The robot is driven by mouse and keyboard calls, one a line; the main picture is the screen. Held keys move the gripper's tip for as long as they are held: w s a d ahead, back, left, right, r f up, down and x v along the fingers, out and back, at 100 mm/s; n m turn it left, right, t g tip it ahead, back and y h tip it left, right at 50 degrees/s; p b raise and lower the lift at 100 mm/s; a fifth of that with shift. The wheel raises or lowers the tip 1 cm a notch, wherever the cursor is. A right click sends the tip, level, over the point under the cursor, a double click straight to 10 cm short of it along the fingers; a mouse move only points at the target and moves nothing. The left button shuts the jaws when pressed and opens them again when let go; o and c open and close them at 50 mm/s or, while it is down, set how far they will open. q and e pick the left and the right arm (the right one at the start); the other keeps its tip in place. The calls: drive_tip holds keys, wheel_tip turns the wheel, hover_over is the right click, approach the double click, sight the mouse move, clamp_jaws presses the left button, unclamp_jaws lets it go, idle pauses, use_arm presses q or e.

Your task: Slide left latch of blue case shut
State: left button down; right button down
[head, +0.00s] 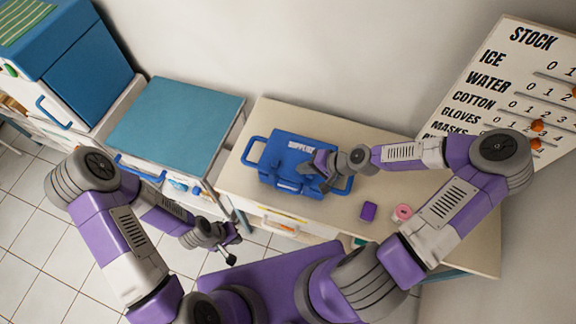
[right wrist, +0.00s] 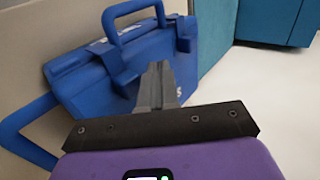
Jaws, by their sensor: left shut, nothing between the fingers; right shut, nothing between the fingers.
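The blue case (head: 291,153) lies on the cream table, its lid down, with a handle loop at each side in the head view. It fills the upper left of the right wrist view (right wrist: 95,82), where latch-like tabs show on its front. My right gripper (head: 318,181) is shut and empty at the right part of the case's front; its fingers (right wrist: 156,85) are before the case in the right wrist view. I cannot tell whether they touch it. My left gripper (head: 232,250) is shut and empty, low and away from the case. The exact latch state is too small to tell.
A purple block (head: 368,211) and a pink roll (head: 402,213) lie on the table (head: 262,118) right of the case. A teal-topped cart (head: 176,122) stands to the left. A stock board (head: 500,90) is at the right wall.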

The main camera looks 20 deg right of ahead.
sight(279, 166)
drive_tip(key=a, duration=0.1)
drive_tip(key=w+a+f, duration=0.1)
drive_tip(key=w+a, duration=0.1)
drive_tip(key=shift+w+a+f, duration=0.15)
drive_tip(key=shift+a+f, duration=0.1)
use_arm(q)
drive_tip(key=shift+f, duration=0.3)
use_arm(e)
drive_tip(key=shift+w+a, duration=0.4)
drive_tip(key=shift+a, duration=0.2)
